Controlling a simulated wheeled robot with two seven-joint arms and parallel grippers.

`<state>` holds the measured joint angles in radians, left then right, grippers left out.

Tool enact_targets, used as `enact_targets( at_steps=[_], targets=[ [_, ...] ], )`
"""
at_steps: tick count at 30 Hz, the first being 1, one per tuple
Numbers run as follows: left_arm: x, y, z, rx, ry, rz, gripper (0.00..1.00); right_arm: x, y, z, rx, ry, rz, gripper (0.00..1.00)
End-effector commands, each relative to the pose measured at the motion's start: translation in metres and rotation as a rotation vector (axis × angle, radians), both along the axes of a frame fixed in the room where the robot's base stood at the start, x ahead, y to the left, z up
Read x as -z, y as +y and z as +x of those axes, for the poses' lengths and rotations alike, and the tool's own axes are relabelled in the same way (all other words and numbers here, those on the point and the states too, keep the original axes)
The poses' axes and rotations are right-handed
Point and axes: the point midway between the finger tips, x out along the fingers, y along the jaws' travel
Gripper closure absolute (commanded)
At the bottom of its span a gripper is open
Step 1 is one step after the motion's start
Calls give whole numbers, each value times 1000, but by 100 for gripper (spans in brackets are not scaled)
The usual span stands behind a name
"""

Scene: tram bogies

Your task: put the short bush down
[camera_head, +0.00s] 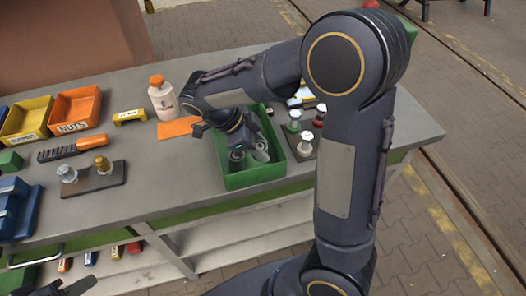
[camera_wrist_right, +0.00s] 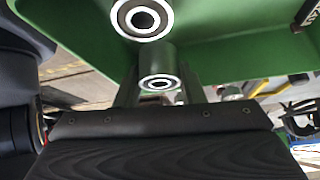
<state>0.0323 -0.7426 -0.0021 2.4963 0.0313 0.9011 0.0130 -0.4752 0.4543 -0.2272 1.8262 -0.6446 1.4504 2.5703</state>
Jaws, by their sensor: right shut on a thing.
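My right gripper (camera_head: 242,150) reaches down into the green bin (camera_head: 262,176). In the right wrist view it is shut on the short bush (camera_wrist_right: 160,80), a grey metal ring with a dark bore between the two fingers. A second grey bush (camera_wrist_right: 142,18) shows beside it, close to the green wall. In the head view grey cylindrical parts (camera_head: 261,151) show inside the bin, partly hidden by the gripper. I cannot tell whether the held bush touches the bin floor. A dark part of my left gripper (camera_head: 72,289) just shows at the bottom left corner.
A white bottle with an orange cap (camera_head: 162,100) stands left of the bin. A dark board (camera_head: 94,180) with metal fittings lies on the grey bench. Orange (camera_head: 75,109) and yellow bins stand at the far left. More small fittings (camera_head: 305,143) stand right of the green bin.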

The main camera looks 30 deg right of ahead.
Motion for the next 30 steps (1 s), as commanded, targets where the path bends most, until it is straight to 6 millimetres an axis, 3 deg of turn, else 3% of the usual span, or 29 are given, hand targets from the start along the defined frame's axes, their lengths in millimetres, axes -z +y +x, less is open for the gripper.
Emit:
enact_targets(
  at_steps=[6, 12, 23, 24, 28, 30],
  targets=[
    [-2, 0, 0, 0, 0, 0, 64, 18, -13, 3, 1, 5, -2, 92],
    [-3, 0, 0, 0, 0, 0, 64, 43, -12, 3, 0, 2, -1, 92],
    [1, 0, 0, 0, 0, 0, 64, 47, -11, 3, -1, -1, 0, 92],
    [-1, 0, 0, 0, 0, 0, 64, 46, -11, 3, -1, -1, 0, 59],
    [-1, 0, 0, 0, 0, 0, 64, 46, -11, 3, -1, -1, 0, 43],
    [-1, 0, 0, 0, 0, 0, 64, 45, -11, 3, -1, -1, 0, 43]
  ],
)
